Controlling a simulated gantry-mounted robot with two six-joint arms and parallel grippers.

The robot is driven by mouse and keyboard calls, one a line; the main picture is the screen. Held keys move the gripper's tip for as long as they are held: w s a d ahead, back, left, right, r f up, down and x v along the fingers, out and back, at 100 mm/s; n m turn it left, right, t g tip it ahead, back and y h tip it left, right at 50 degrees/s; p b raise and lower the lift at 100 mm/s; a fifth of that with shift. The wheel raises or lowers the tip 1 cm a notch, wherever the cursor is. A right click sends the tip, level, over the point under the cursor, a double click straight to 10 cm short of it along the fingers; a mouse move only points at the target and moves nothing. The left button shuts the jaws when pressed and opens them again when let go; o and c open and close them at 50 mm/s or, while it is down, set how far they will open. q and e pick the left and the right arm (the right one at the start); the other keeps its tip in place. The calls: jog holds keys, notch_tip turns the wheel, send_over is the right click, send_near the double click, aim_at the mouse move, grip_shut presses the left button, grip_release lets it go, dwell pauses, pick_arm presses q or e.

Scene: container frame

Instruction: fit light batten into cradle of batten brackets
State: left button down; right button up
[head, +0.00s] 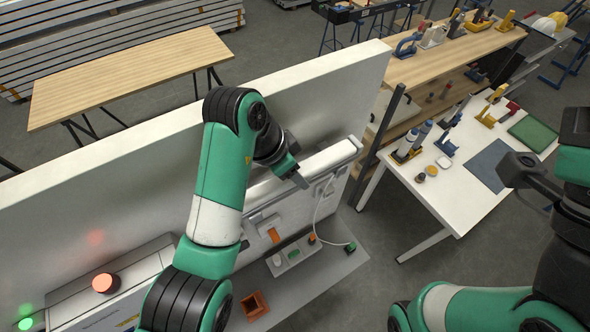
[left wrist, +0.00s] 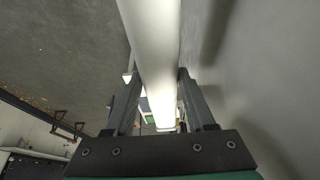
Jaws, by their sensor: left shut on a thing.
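The light batten is a long white bar (head: 331,157) running along the front of the white wall panel, its right end nearest the shelves. My left gripper (head: 296,177) is shut on it near its middle. In the left wrist view the batten (left wrist: 155,45) passes between the two fingers of the left gripper (left wrist: 160,92). The batten brackets are hard to make out; the arm hides part of the area below the batten, and I cannot tell whether the batten touches a cradle. My right gripper (head: 521,170) is at the right, away from the batten, its jaws unclear.
The white wall panel (head: 330,95) stands behind the batten. A white cord (head: 317,212) hangs below the batten's right part. A grey ledge (head: 330,268) bears an orange bin (head: 254,305) and a tray (head: 290,254). A white table (head: 440,195) with tools stands right.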

pick_arm(q)
jog(key=shift+f, duration=0.9)
dwell(0.8)
jog(key=shift+c, duration=0.8)
grip_release()
